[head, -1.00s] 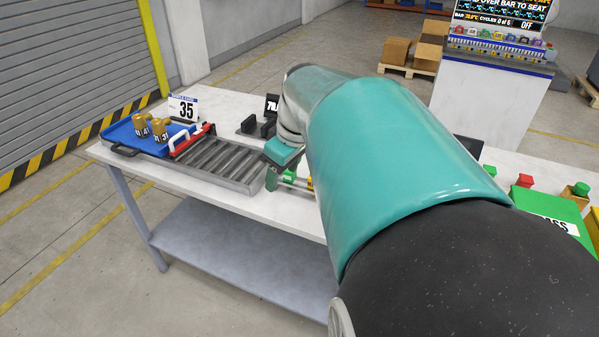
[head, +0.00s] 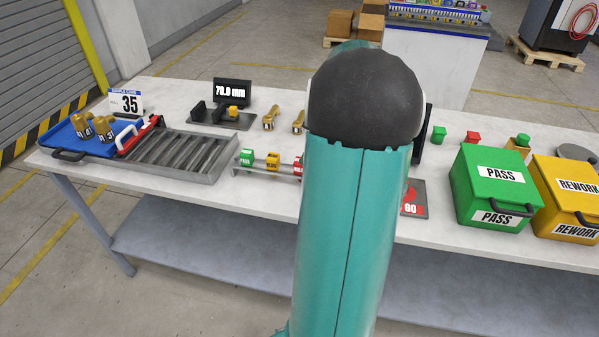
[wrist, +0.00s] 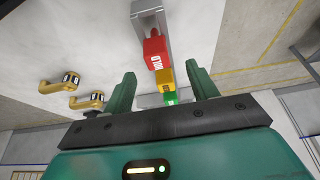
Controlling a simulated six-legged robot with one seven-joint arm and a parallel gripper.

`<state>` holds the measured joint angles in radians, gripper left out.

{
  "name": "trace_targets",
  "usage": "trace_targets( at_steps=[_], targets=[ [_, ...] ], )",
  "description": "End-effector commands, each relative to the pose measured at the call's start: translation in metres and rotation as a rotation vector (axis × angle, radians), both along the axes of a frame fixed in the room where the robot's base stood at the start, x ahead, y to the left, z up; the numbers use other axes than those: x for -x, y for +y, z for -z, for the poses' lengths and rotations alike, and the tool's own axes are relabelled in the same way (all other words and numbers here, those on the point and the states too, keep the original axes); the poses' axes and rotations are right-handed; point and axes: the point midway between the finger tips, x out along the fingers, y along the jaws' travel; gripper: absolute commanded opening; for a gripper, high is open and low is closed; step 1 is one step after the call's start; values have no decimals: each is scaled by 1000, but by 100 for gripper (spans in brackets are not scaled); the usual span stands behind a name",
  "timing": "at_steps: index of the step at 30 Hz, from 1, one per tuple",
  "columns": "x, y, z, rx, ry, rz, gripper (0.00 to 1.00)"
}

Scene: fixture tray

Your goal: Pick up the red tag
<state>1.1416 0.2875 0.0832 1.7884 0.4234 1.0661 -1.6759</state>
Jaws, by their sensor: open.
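In the head view only a sliver of the red tag (head: 298,165) shows beside my arm, right of the yellow tag (head: 273,160) and green tag (head: 246,156). My gripper (wrist: 163,86) is open and empty, its fingers on either side of the row in the picture; the red tag appears just past the fingertips. My arm hides the gripper in the head view.
Two brass fittings (wrist: 67,82) lie left of the gripper in the wrist view. In the head view, a roller tray (head: 185,158) and blue tray (head: 75,140) are left; a green PASS box (head: 470,190) and yellow REWORK box (head: 562,190) are right. The table front edge is near.

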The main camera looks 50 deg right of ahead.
Motion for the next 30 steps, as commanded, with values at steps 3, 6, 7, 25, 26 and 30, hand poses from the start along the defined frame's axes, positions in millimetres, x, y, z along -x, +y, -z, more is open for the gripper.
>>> trace_targets(
  at_steps=[3,6,7,25,26,30],
  targets=[
    [-5,2,9,0,0,-1,58],
    [-8,3,16,0,0,0,58],
    [-9,3,20,-1,0,0,58],
    [-26,6,58,2,0,-1,48],
    [-26,6,58,2,0,-1,42],
    [-26,6,58,1,1,0,15]
  ],
)
